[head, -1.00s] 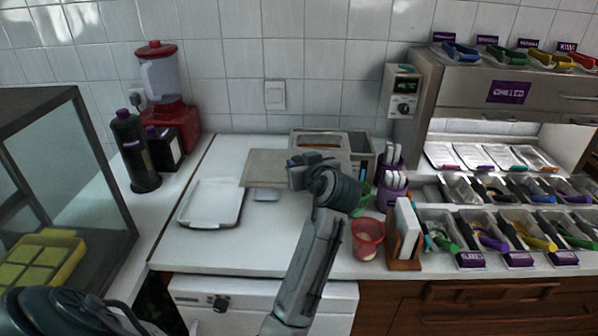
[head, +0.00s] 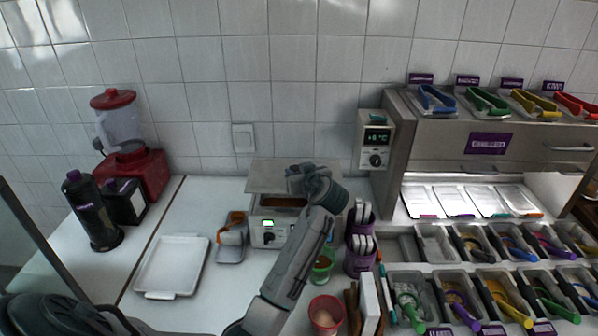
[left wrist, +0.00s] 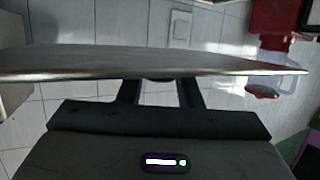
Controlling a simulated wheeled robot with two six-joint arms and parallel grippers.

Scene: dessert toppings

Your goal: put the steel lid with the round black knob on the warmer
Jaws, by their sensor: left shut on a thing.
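The steel lid (head: 268,176) is a flat grey plate over the back part of the warmer in the head view. My left gripper (head: 300,178) is shut on it; the knob is mostly hidden by the gripper. In the left wrist view the lid (left wrist: 150,63) shows nearly edge-on beyond the fingers (left wrist: 159,92), which close at a dark knob. The warmer (head: 268,239) is a steel box with a lit green display and a dial. Brown contents show in its open front part. I cannot tell whether the lid touches the warmer. My right gripper is not in view.
Purple cups (head: 361,260) of utensils stand close right of the warmer. A green cup (head: 322,268) and a red cup (head: 326,316) are in front, near my arm. A orange-handled tool on a small grey tray (head: 230,252) and a white tray (head: 172,267) lie to the left.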

